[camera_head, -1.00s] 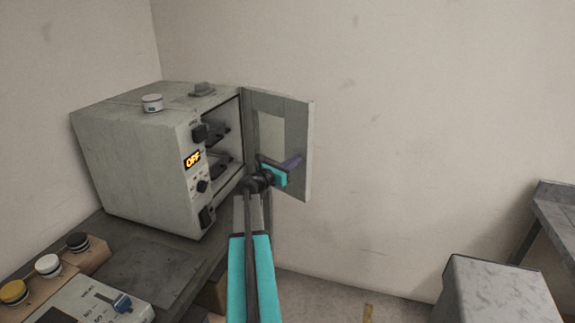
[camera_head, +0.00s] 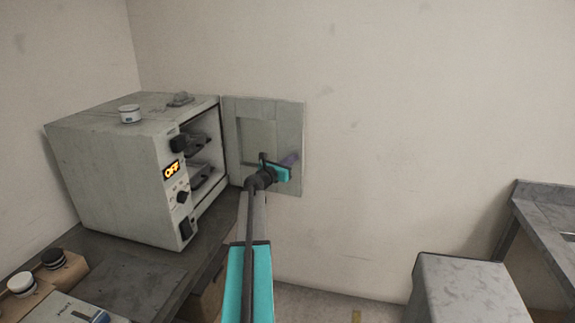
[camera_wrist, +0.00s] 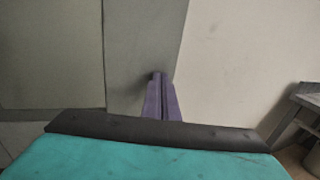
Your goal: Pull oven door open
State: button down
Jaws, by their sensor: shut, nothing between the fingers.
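The grey oven (camera_head: 110,165) stands on the bench at the left in the head view, with its dark inside showing. Its door (camera_head: 292,118) is swung wide open to the right, its inner face and window frame toward me. My gripper (camera_head: 290,159), with purple fingers, is at the lower right part of the door's inner face. In the wrist view the purple fingers (camera_wrist: 161,98) are shut together and empty, pointing at the grey door panel (camera_wrist: 140,45) close to its right edge. I cannot tell if they touch it. The door's outer side is hidden.
The oven display (camera_head: 172,170) reads OFF. A small white round container (camera_head: 130,114) and a grey piece (camera_head: 180,99) lie on the oven's top. Knobs and a control box stand on the bench at lower left. A grey block (camera_head: 465,290) and a table (camera_head: 550,205) are at right. Bare wall lies between.

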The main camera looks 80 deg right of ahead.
jog(key=shift+d, duration=0.1)
dwell(0.3)
jog(key=a+b, duration=0.2)
jog(key=a, duration=1.2)
jog(key=shift+w, duration=0.4)
dwell(0.8)
